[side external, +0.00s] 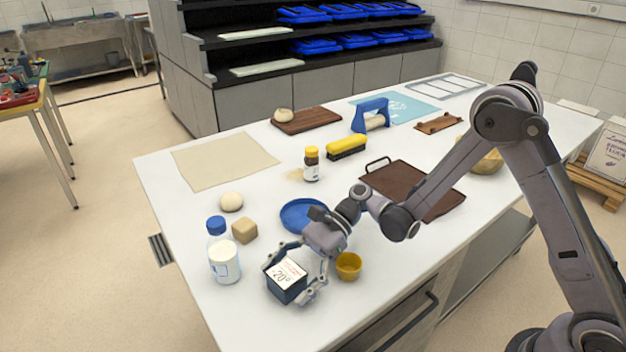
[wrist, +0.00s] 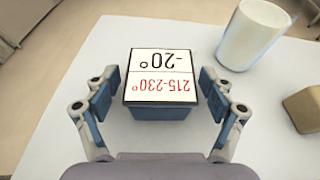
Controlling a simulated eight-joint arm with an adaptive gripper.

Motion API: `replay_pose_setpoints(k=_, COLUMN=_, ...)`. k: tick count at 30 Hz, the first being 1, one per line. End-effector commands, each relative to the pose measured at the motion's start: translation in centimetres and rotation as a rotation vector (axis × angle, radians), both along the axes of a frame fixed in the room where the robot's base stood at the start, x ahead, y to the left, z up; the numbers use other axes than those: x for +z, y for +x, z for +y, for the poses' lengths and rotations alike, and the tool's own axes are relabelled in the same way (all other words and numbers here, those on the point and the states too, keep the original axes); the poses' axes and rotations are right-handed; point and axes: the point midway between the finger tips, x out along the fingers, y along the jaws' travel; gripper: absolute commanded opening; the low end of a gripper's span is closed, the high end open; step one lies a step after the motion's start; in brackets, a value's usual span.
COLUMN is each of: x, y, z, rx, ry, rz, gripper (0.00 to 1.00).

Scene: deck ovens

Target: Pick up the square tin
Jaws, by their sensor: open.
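The square tin (side external: 286,281) is a dark blue box with a white label on top reading "-20°" and, in red, "215-230°". It stands on the white table near its front left end. It also shows in the wrist view (wrist: 160,80), in the middle of the picture. My gripper (side external: 297,272) is open around the tin, with one finger on each side. In the wrist view the finger pads (wrist: 160,97) stand left and right of the tin, with a visible gap on each side.
A milk bottle (side external: 224,258) and a tan cube (side external: 244,231) stand left of the tin. A yellow cup (side external: 348,266) stands close to its right. A blue plate (side external: 297,216) lies behind my gripper. The table edge (side external: 222,338) is near the tin.

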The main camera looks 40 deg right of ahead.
Motion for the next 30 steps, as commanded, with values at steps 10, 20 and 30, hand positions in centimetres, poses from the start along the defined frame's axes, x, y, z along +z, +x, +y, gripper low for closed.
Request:
replay_pose_setpoints(k=10, x=0.0, y=0.0, z=-0.1, rx=0.0, ry=-0.001, rz=0.0, gripper=0.16)
replay_pose_setpoints(k=20, x=0.2, y=0.0, z=-0.1, rx=-0.001, ry=0.0, rz=0.0, gripper=0.16)
replay_pose_setpoints(k=30, x=3.2, y=0.0, z=-0.1, rx=-0.001, ry=0.001, rz=0.0, gripper=0.16)
